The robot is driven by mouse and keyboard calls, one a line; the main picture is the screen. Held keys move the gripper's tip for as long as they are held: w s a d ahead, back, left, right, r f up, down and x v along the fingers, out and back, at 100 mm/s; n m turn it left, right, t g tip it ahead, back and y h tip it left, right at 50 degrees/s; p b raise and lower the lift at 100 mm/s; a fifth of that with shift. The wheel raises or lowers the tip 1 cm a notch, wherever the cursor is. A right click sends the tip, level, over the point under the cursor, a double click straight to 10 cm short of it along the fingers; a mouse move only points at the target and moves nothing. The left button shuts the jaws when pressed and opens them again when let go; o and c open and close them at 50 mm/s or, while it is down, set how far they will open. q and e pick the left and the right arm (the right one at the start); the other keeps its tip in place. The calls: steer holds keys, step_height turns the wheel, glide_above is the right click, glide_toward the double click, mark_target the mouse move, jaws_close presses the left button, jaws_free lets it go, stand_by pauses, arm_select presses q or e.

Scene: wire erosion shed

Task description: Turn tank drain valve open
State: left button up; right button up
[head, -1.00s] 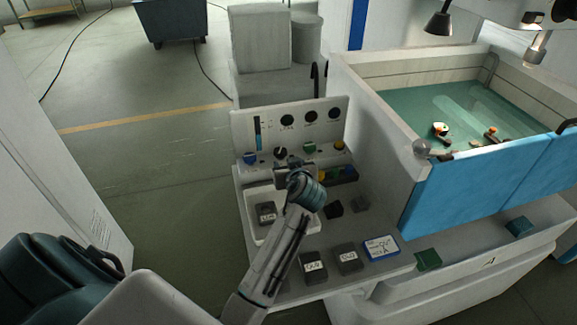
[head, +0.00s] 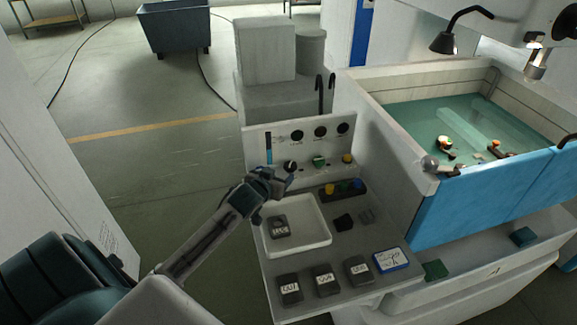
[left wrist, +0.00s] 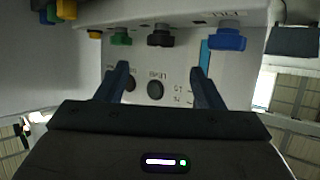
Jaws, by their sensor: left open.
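A white upright panel (head: 258,142) at the back of the bench carries a row of coloured knobs. A black knob (head: 290,166), a green knob (head: 319,161) and a yellow knob (head: 347,158) show in the head view. A blue knob (left wrist: 227,36) shows in the left wrist view; my gripper hides it in the head view. I cannot read which knob is the tank drain valve. My left gripper (head: 284,178) is open and empty in front of the panel's left part.
A white tray (head: 328,240) with a labelled dark block (head: 278,227) lies below the gripper. A rack (head: 343,190) with coloured pieces stands behind it. More labelled blocks sit along the front edge. The water tank (head: 396,138) stands to the right.

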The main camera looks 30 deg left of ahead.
mark_target(289, 166)
arm_select(q)
steer(key=p+x, duration=0.2)
steer(key=x, duration=0.6)
steer(key=shift+r, duration=0.1)
steer(key=shift+w+a+f+p, duration=0.2)
steer(key=shift+w+f+p, duration=0.2)
steer(key=shift+w, duration=0.1)
steer(key=c, duration=1)
